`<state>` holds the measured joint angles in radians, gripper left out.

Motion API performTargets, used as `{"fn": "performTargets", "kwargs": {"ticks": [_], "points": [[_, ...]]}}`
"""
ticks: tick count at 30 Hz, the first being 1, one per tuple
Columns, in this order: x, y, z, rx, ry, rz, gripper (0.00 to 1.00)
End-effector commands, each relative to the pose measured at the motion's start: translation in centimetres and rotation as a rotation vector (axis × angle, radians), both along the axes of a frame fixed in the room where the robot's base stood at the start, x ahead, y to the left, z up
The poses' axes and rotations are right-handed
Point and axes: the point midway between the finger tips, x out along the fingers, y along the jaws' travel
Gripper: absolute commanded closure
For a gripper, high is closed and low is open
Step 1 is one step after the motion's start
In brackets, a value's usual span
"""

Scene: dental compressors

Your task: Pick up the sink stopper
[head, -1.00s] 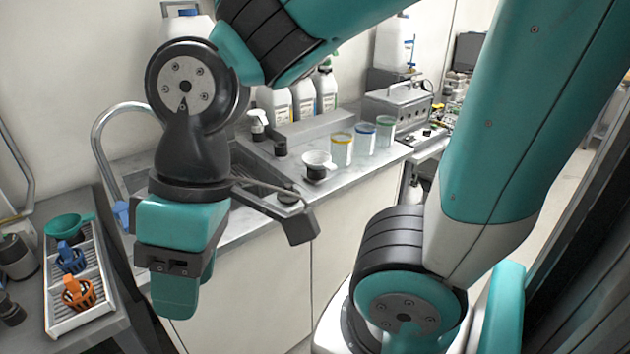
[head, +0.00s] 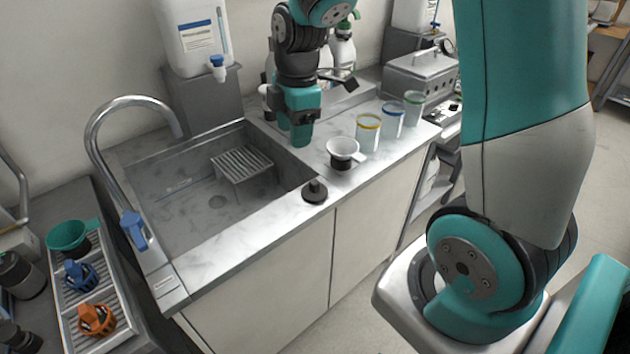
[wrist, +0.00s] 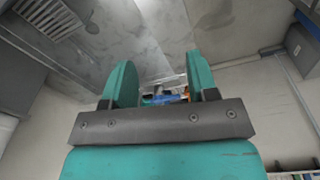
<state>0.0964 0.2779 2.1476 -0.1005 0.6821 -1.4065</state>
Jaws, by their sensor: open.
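The sink stopper (head: 314,191), a black disc with an upright knob, sits on the counter rim at the front right corner of the sink (head: 165,215) in the head view. My gripper (head: 301,138) hangs pointing down over the counter, behind the stopper and apart from it. In the wrist view my gripper (wrist: 160,80) shows two teal fingers spread apart with nothing held between them. I cannot make out the stopper in the wrist view.
A white funnel on a black holder (head: 343,152) stands right of the stopper, with a yellow-rimmed cup (head: 368,132) and other cups beyond. The faucet (head: 130,105) arches at the left. A slatted rack (head: 242,162) sits in the sink. The front counter strip is clear.

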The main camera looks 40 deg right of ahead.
Motion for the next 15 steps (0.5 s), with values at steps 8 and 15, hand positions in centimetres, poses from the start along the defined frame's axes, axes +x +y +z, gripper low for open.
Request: {"fn": "performTargets", "kwargs": {"ticks": [8,15], "points": [[2.6,-6.0,-2.4,-0.075,0.031,0.216,0.47],[2.5,-6.2,-6.9,-0.077,0.038,0.232,0.47]]}}
